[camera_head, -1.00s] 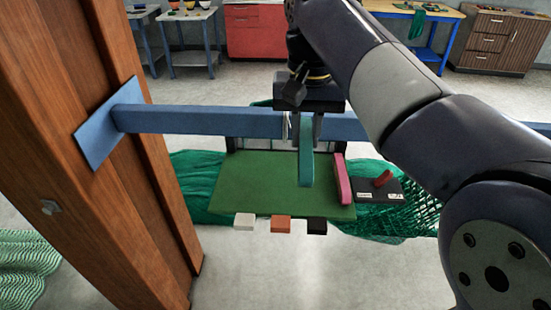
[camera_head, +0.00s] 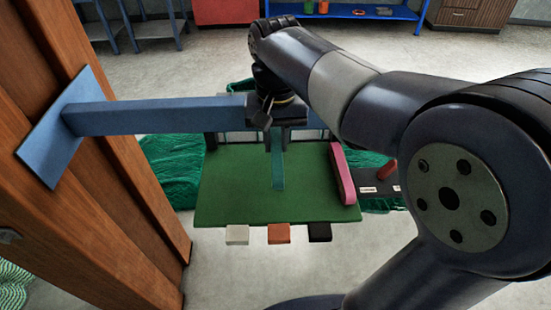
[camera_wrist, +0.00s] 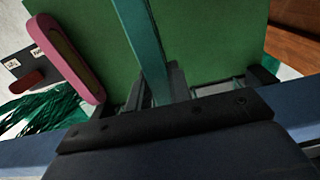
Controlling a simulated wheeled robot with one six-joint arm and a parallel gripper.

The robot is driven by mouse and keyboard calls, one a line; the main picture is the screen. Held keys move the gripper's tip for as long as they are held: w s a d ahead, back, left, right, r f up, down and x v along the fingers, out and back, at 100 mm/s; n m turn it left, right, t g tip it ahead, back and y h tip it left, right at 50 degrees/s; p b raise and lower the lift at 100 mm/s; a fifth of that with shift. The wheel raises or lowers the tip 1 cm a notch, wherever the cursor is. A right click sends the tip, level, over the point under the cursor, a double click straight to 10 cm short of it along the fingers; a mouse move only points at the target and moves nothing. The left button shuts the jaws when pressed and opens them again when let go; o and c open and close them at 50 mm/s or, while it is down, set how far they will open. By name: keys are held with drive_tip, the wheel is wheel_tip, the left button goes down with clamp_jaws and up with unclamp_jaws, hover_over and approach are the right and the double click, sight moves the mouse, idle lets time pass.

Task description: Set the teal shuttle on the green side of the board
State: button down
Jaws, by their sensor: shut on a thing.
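The teal shuttle (camera_head: 278,168) is a long narrow bar held in my gripper (camera_head: 277,140), with its length pointing down over the green side of the board (camera_head: 230,190). In the wrist view the teal shuttle (camera_wrist: 142,40) runs up from between the fingers, with the green board (camera_wrist: 205,40) behind it. My gripper is shut on the shuttle. Whether the shuttle touches the board cannot be told.
A pink shuttle (camera_head: 342,173) stands at the green side's right edge. White (camera_head: 237,235), orange (camera_head: 279,234) and black (camera_head: 320,232) blocks line the front edge. A blue rail (camera_head: 160,117) crosses behind, fixed to a wooden post (camera_head: 95,130).

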sight(276, 139)
drive_tip(key=shift+f, duration=3)
drive_tip(key=shift+f, duration=0.1)
drive_tip(key=c, duration=1.3)
unclamp_jaws()
wheel_tip(276, 139, up, 12)
drive_tip(key=shift+r, duration=0.1)
